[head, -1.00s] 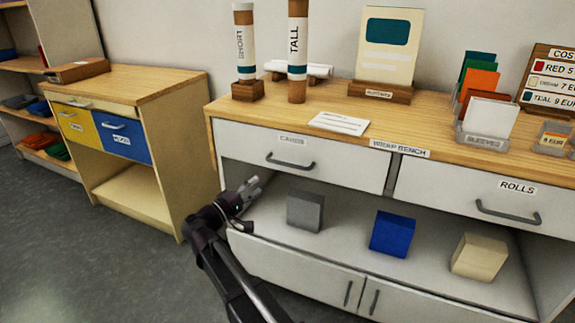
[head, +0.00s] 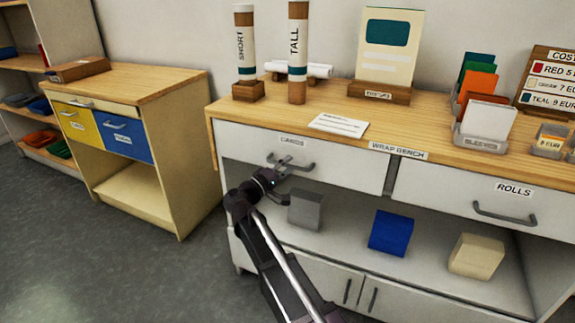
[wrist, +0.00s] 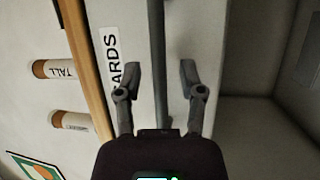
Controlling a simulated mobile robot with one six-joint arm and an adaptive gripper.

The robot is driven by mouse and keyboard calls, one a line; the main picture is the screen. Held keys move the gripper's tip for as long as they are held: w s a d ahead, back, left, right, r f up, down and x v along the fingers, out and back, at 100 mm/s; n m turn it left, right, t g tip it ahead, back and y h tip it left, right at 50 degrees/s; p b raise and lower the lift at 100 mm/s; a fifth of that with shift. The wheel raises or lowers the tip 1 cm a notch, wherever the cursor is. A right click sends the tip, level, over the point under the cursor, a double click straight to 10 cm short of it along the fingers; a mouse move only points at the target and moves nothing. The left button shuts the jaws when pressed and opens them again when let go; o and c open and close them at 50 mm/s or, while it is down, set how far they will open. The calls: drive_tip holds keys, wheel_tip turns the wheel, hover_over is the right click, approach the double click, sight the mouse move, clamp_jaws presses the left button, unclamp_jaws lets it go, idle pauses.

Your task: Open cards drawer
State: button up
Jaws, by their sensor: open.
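The cards drawer (head: 345,170) is the white front at the upper left of the wrap bench, under a "CARDS" label (head: 292,142). It looks shut. Its grey bar handle (head: 303,168) is partly covered by my gripper (head: 282,168) in the head view. In the wrist view my gripper (wrist: 160,78) is open, and the handle (wrist: 157,50) runs lengthwise between its two fingers. I see a gap between the handle and each finger. The "CARDS" label (wrist: 112,60) lies left of the fingers there, partly covered.
Below the drawer is an open shelf with a grey block (head: 306,210), a blue block (head: 391,232) and a cream block (head: 477,256). The rolls drawer (head: 460,195) is to the right. A paper (head: 338,125) and two tubes stand or lie on the bench top.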

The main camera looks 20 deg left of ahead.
drive_tip(key=shift+w+d, duration=0.1)
drive_tip(key=shift+w, duration=0.05)
clamp_jaws()
idle(0.4)
